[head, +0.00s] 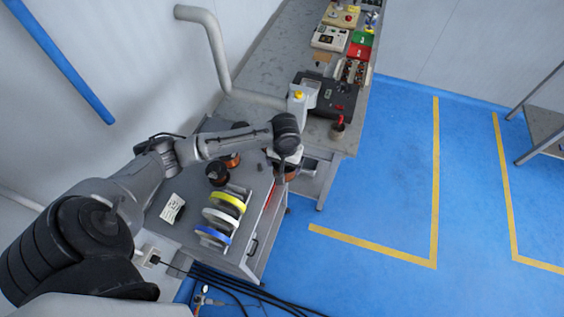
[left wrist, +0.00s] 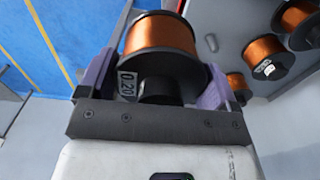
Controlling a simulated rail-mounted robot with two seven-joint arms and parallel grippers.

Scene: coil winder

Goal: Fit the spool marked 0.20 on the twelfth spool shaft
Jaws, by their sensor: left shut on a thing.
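My left gripper (head: 283,178) is shut on a dark-flanged spool of copper-coloured wire, over the right edge of the grey cabinet top in the head view. In the left wrist view the spool marked 0.20 (left wrist: 159,36) sits between the two purple fingers of my left gripper (left wrist: 160,75). Its 0.20 label (left wrist: 127,84) faces the camera on the near flange. In the head view my wrist partly hides this spool. My right gripper is in neither view. I cannot make out the twelfth spool shaft in these frames.
Other copper spools stand on the cabinet top (head: 186,214), one of them dark-flanged (head: 217,174); another shows in the left wrist view (left wrist: 268,60). Yellow, white and blue tape rolls (head: 221,217) stand in a row. Behind is a workbench (head: 265,75) with equipment.

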